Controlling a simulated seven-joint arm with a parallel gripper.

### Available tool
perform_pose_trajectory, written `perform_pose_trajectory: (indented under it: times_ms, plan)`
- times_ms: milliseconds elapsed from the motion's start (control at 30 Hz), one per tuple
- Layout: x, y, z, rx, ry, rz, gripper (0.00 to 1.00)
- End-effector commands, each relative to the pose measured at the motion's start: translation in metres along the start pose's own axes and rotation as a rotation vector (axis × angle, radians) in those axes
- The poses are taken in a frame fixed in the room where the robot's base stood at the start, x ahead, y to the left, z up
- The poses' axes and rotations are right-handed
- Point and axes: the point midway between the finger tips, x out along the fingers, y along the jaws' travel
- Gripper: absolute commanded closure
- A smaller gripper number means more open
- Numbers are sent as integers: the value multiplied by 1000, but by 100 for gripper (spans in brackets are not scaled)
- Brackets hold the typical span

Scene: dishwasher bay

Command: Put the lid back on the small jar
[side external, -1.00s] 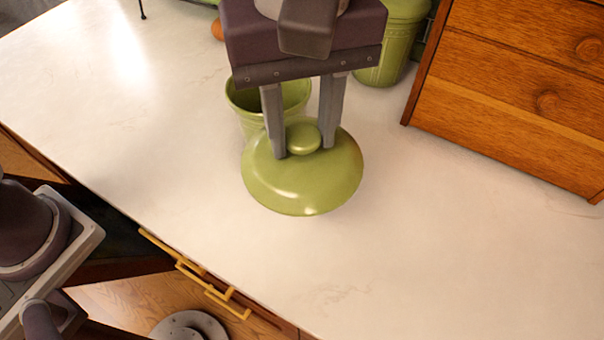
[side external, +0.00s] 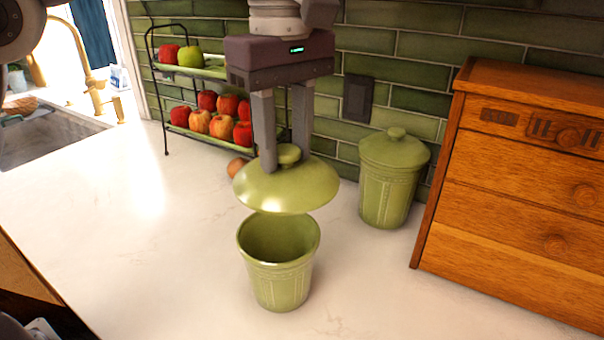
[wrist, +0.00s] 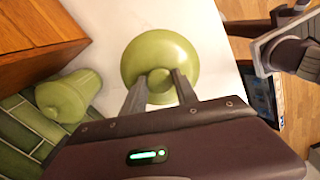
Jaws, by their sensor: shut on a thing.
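My gripper (side external: 286,160) is shut on the round knob of the green lid (side external: 287,190). In the side view the lid hangs roughly level above the open small jar (side external: 280,280), with its rim a little behind and above the jar's mouth. A gap shows between lid and jar. The jar stands upright on the counter, and its dark inside shows. In the wrist view the lid (wrist: 160,60) lies between my fingertips (wrist: 160,80), and the open jar is hidden there.
A second, lidded green jar (side external: 390,185) stands behind to the right, by a wooden drawer cabinet (side external: 515,200). A wire fruit rack (side external: 190,65) stands at the back left. The white counter (side external: 140,260) is clear at the left and front.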

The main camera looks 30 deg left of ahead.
Motion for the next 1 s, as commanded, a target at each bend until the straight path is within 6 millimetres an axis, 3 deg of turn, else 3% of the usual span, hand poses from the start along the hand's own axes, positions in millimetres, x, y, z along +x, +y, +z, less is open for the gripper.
perform_pose_trajectory:
  times_ms: [200,500,1000]
  plan:
    - [0,11,-45,-138,0,1,100]
    - [42,10,-42,-129,0,-2,100]
    - [91,10,-42,-128,0,-1,100]
